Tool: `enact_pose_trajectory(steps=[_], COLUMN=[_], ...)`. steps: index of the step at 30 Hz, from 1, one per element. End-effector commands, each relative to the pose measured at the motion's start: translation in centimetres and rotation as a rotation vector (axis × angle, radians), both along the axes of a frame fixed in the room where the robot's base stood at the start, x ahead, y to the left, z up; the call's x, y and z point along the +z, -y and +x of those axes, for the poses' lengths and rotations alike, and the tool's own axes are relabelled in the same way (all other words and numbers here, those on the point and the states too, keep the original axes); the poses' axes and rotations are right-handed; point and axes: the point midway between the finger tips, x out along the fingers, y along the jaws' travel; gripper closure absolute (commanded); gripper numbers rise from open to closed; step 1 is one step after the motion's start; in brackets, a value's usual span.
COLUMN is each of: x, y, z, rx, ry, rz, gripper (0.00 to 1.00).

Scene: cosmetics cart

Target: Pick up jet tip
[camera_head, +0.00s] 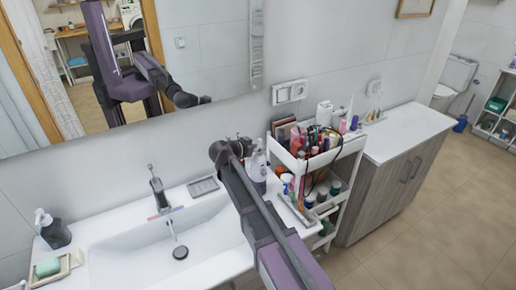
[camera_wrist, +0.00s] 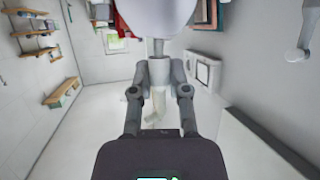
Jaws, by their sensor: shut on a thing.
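In the wrist view my gripper (camera_wrist: 159,72) is shut on a slim grey upright piece, which I take to be the jet tip (camera_wrist: 158,47). Most of the piece is hidden between the fingertips. A large pale rounded shape (camera_wrist: 155,14) lies just beyond it at the top edge; I cannot tell whether the two touch. In the head view my arm reaches up past the washbasin, and its far end is beside the pump bottles (camera_head: 257,168). The fingertips and the jet tip cannot be made out there.
A white cart (camera_head: 337,160) crowded with cosmetics stands right of my arm. A white-topped cabinet (camera_head: 413,128) is behind it. The washbasin (camera_head: 120,255) with its tap (camera_head: 158,187) is at left, and a soap dispenser (camera_head: 52,230) stands at its far left. The mirror wall is close behind.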

Motion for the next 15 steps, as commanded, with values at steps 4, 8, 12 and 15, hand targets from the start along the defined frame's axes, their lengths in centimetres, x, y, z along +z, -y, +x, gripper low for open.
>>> enact_pose_trajectory(steps=[4, 8, 12, 15], x=[1.8, 2.2, 2.5, 2.7], y=[0.0, 0.4, 1.0, 1.3], z=[0.0, -1.7, -5.0, -7.4], rx=[0.0, 0.001, 0.001, 0.002], ry=[0.0, 0.0, 0.0, 0.001], rz=[0.0, 0.0, 0.0, 0.001], gripper=[0.95, 0.95, 0.95, 0.95])
